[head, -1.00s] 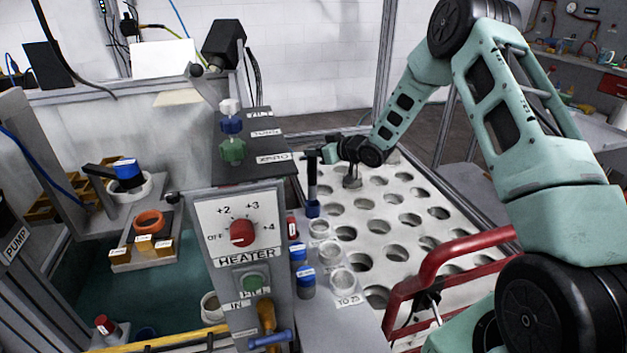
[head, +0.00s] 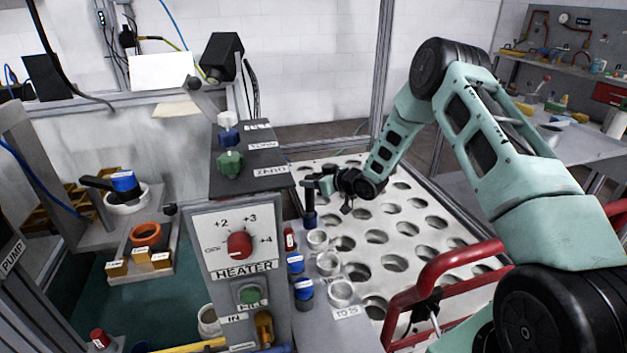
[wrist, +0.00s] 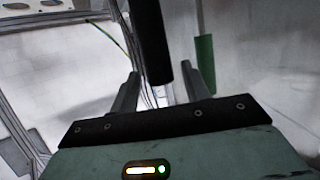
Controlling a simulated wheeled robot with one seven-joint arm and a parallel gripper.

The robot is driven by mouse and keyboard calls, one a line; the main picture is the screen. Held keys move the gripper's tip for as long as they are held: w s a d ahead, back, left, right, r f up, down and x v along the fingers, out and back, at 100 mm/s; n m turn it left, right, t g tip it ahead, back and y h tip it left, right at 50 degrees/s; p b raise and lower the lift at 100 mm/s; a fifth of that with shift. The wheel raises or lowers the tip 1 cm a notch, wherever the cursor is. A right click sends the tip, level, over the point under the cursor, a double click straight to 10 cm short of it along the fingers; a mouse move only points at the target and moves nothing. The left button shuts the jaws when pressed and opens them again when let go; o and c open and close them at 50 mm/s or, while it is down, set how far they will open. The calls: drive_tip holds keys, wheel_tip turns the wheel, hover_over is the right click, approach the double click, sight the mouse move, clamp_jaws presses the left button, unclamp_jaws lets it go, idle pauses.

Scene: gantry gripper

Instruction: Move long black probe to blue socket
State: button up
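The long black probe (head: 310,203) stands upright just left of my gripper, behind the heater panel. Its lower end meets a blue part (head: 309,221), which looks like the blue socket; how deep it sits cannot be told. My gripper (head: 324,184) is level with the probe's top end. In the wrist view the dark probe (wrist: 152,40) shows between the two fingers of my gripper (wrist: 163,68), with narrow gaps seen on its sides, so the fingers look open around it. A green post (wrist: 205,62) shows beyond the right finger.
Round cups (head: 328,263) and blue-labelled vials (head: 303,288) stand in front of the probe. The heater panel (head: 239,255) rises close on the left. A white plate with several holes (head: 365,222) lies right, bordered by a red rail (head: 445,270). A blue-and-black part sits in a white ring (head: 127,195).

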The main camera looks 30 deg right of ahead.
drive_tip(key=shift+r, duration=0.2)
drive_tip(key=v, duration=1.2)
drive_tip(key=shift+b, duration=0.4)
